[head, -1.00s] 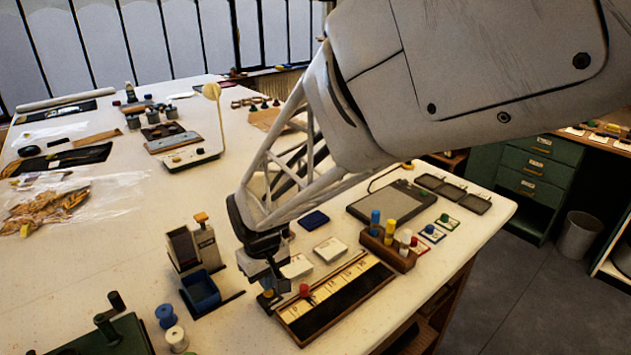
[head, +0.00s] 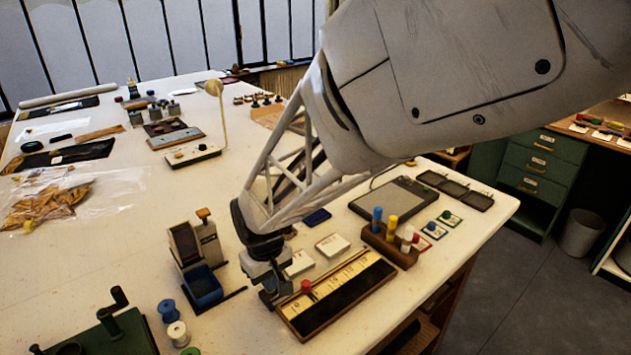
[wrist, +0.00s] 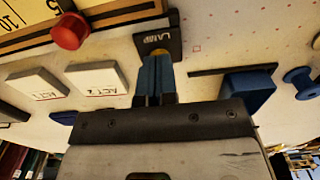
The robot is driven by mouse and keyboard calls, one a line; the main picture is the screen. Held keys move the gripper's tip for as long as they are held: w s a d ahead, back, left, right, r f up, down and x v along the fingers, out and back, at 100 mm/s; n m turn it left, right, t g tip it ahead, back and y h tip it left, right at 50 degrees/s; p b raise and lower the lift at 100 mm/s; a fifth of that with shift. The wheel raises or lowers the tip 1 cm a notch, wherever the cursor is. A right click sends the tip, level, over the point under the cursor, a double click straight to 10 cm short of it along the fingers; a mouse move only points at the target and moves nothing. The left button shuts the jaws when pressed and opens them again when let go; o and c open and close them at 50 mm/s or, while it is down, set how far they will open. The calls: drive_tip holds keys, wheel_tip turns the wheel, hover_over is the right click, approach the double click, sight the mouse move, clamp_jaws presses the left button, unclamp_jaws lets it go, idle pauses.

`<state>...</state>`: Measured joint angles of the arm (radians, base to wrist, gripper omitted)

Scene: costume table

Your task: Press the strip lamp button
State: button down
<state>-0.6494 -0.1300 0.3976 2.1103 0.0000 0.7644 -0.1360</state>
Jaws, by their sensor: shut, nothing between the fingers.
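The lamp button shows in the wrist view as a small yellow cap (wrist: 159,52) on a black plate marked LAMP (wrist: 168,37). My gripper (wrist: 156,64) is shut and empty, its blue fingertips right at the cap and covering part of it. I cannot tell whether they touch it or press it down. In the head view my gripper (head: 268,294) points down at the left end of the numbered strip board (head: 350,312) and hides the button. A red knob (head: 306,286) sits on the strip; it also shows in the wrist view (wrist: 69,31).
White ACT cards (wrist: 98,77) lie beside the fingers. A dispenser with a blue bin (head: 203,285) stands left of my gripper, with thread spools (head: 177,335) in front. A wooden block of coloured pegs (head: 389,246) stands to the right.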

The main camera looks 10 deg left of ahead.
drive_tip(key=shift+r, duration=0.1)
idle(0.4)
drive_tip(key=shift+r, duration=3.6)
drive_tip(key=s+d+r+m+t, duration=0.15)
drive_tip(key=d+r, duration=0.25)
drive_tip(key=d, duration=0.6)
drive_tip(key=s+d+r+m, duration=0.2)
drive_tip(key=d+r+m, duration=0.1)
drive_tip(key=d, duration=0.7)
drive_tip(key=s+d+r+m+t, duration=0.1)
drive_tip(key=s+d+m, duration=0.3)
drive_tip(key=s+d, duration=0.7)
drive_tip(key=d, duration=0.3)
drive_tip(key=shift+s+r+m, duration=0.3)
drive_tip(key=shift+r+m, duration=0.05)
